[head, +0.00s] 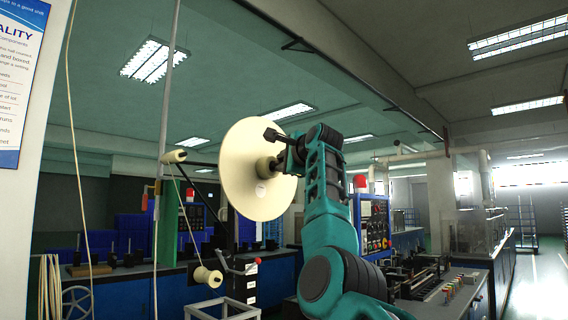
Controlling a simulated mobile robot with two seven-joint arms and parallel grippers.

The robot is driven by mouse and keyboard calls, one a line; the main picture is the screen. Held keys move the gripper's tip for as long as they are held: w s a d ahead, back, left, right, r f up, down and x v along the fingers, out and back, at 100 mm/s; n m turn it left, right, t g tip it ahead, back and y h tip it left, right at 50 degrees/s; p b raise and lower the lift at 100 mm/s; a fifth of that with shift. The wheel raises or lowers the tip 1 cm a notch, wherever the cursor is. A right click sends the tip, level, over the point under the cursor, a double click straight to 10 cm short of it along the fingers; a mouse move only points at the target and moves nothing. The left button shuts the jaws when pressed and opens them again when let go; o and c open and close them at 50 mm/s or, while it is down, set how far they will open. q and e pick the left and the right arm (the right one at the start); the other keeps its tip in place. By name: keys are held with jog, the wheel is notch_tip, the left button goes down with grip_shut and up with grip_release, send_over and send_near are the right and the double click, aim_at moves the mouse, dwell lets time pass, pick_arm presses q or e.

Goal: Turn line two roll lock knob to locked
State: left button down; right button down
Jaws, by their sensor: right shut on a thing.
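A large cream roll disc (243,186) stands upright on a payoff frame near the middle of the head view. At its hub, a cream round part (263,166) faces my right gripper. My right gripper (272,150) is at the hub, with a dark finger showing above it, and is shut on what appears to be the lock knob there. The knob is mostly hidden by the gripper, so its setting cannot be read. My teal right arm comes up from the bottom right. My left gripper is not in view.
Small cream guide rollers (174,157) and (208,277) stand left of the disc, with strands running past them. A control panel (375,225) with a red beacon stands behind my arm. Blue-fronted benches (130,297) stand at the back left.

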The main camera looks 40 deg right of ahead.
dwell(0.4)
jog(key=c, duration=1)
grip_release()
jog(key=b+v, duration=0.5)
jog(key=v, duration=0.8)
jog(key=shift+a, duration=0.1)
jog(key=shift+w+f, duration=0.1)
